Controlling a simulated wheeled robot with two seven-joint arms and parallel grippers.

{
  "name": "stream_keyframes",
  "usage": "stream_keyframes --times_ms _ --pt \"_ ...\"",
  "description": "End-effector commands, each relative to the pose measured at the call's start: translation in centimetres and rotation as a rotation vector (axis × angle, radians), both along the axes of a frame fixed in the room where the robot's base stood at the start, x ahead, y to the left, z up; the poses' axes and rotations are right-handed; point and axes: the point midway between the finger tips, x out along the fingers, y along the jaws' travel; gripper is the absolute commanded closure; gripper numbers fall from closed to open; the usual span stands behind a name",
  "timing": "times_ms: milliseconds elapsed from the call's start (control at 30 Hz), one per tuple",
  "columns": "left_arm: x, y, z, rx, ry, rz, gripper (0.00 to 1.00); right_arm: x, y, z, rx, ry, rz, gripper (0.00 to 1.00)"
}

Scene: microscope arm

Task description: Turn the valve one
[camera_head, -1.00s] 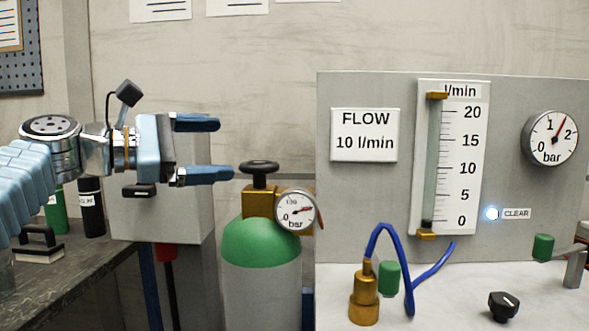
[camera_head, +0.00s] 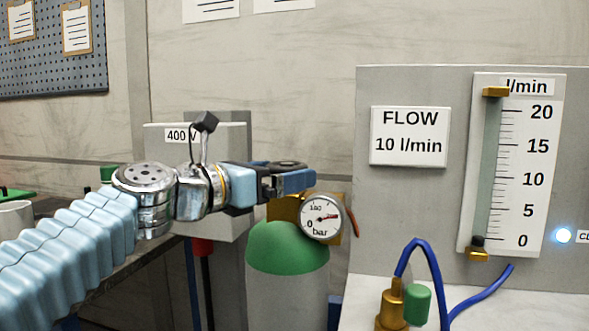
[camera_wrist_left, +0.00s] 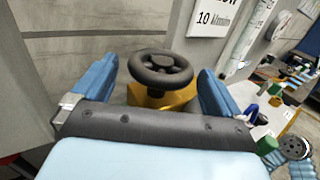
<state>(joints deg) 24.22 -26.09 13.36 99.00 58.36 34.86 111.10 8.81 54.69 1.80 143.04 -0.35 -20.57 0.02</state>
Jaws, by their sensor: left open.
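The valve is a black handwheel (camera_wrist_left: 160,68) on a brass body on top of a gas cylinder with a green shoulder (camera_head: 287,247). In the head view the handwheel (camera_head: 287,165) is mostly hidden behind my left gripper (camera_head: 300,180). In the left wrist view my left gripper (camera_wrist_left: 155,85) is open, with one blue finger on each side of the handwheel and a gap on both sides. The round gauge (camera_head: 321,217) on the brass body has its needle pointing right.
A grey panel (camera_head: 400,220) right of the cylinder carries a "FLOW 10 l/min" sign (camera_head: 410,136) and a flow tube (camera_head: 487,170) with its float near 0. A blue hose (camera_head: 432,262) and brass fitting (camera_head: 391,308) stand before it. A grey "400 V" box (camera_head: 230,135) is behind my arm.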

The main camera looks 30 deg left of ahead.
Motion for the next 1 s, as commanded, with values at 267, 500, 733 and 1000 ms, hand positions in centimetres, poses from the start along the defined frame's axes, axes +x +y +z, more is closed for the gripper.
stream_keyframes --times_ms 267,500,733,1000 --pt "3.1 -1.0 0.0 -0.001 0.000 0.000 0.00 0.0 0.0 0.4 0.001 -0.001 0.001 0.57" --pt "3.4 -1.1 0.0 0.000 -0.001 0.000 0.00 0.0 0.0 0.4 0.001 -0.001 0.001 0.57" --pt "3.4 -1.1 0.0 0.000 0.000 0.000 0.24 0.0 0.0 0.4 0.001 0.000 0.000 0.57" --pt "3.3 -1.1 0.0 0.000 -0.001 -0.014 0.51 0.0 0.0 0.4 0.000 0.000 0.001 0.57"
